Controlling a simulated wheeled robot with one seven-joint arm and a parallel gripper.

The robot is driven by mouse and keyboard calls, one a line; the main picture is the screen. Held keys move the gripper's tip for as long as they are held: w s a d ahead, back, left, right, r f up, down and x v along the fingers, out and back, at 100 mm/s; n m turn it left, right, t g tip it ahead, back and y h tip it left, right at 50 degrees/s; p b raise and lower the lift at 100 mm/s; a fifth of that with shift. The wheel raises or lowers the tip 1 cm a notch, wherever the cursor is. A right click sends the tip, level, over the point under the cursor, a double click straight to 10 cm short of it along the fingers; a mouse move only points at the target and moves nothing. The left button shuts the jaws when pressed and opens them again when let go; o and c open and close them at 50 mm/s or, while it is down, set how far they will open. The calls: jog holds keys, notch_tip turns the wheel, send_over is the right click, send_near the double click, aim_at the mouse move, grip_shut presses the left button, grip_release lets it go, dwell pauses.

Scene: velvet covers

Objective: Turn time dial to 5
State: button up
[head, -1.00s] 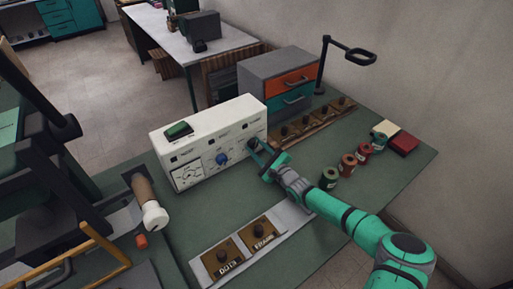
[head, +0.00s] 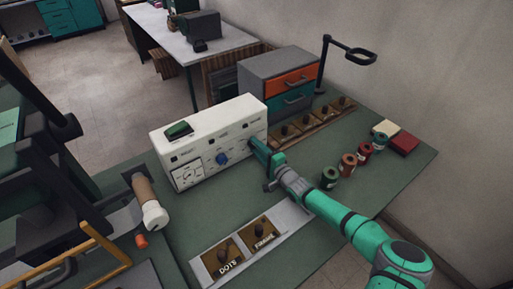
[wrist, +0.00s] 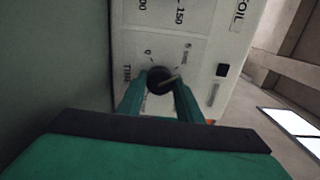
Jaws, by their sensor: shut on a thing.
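The white control box (head: 210,125) stands on the green bench, its panel of dials facing the arm. The time dial is a round black knob (wrist: 161,80) with a pale pointer line. It lies near the printed word TIME in the wrist view, where a few small scale marks show around it but are too blurred to read fully. My gripper (wrist: 161,90) is shut on the dial, one green finger on each side. In the head view my gripper (head: 263,154) reaches the right end of the panel and hides the dial.
A drawer cabinet (head: 290,83) is behind the box. Plates with black knobs (head: 240,250) lie in front.

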jog(key=shift+d+f+n, duration=0.1)
jog(key=shift+n, duration=0.4)
dwell(0.3)
jog(key=o, duration=1)
jog(key=shift+o, duration=0.2)
jog(key=v, duration=0.7)
jog(key=shift+s+d, duration=0.1)
jog(key=shift+s, duration=0.1)
